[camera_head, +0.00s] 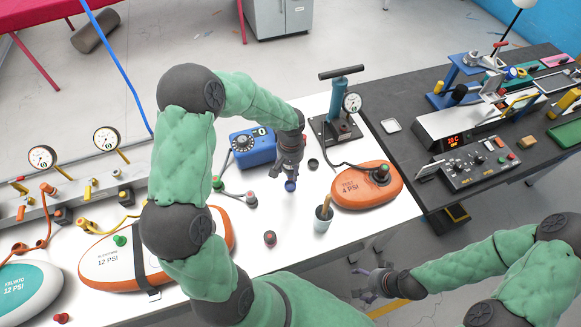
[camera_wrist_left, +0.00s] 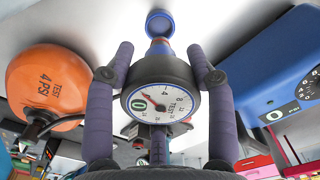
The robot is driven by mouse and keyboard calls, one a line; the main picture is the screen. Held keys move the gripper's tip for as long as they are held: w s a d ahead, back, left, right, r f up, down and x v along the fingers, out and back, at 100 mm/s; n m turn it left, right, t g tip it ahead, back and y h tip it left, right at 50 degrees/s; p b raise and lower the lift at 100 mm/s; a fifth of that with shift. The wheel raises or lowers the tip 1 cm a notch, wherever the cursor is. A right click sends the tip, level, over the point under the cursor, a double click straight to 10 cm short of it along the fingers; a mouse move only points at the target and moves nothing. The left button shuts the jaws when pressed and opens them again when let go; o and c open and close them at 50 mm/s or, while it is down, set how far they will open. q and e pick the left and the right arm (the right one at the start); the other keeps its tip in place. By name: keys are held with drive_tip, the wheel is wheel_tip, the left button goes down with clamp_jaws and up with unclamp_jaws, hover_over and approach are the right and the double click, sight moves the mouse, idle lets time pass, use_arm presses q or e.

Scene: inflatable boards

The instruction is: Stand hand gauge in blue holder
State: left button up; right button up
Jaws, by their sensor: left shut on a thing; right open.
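My left gripper (camera_head: 290,172) points down over the white table and is shut on the hand gauge. In the left wrist view, the gauge (camera_wrist_left: 162,99) has a white dial marked TEST in a dark case between both fingers (camera_wrist_left: 160,75). A small round blue piece, seemingly the blue holder (camera_wrist_left: 158,22), lies in line with the gauge's brownish stem. It also shows just below the gripper in the head view (camera_head: 291,186). I cannot tell whether the stem touches it. My right gripper (camera_head: 375,283) is open and empty beyond the table's front edge.
A blue box with a dial (camera_head: 252,147) stands left of the left gripper. A grey cup with a brush (camera_head: 323,218), an orange 4 PSI board (camera_head: 366,186) and a hand pump (camera_head: 338,115) are to the right. Small fittings (camera_head: 270,238) lie nearby.

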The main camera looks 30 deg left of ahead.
use_arm(q)
drive_tip(key=shift+f+b, duration=1.2)
drive_tip(key=shift+f, duration=0.5)
drive_tip(key=shift+b, duration=0.5)
idle(0.5)
drive_tip(key=shift+f+b, duration=1.15)
drive_tip(key=shift+f, duration=0.15)
drive_tip(key=o, duration=1.3)
wheel_tip(320, 180, up, 12)
idle(0.4)
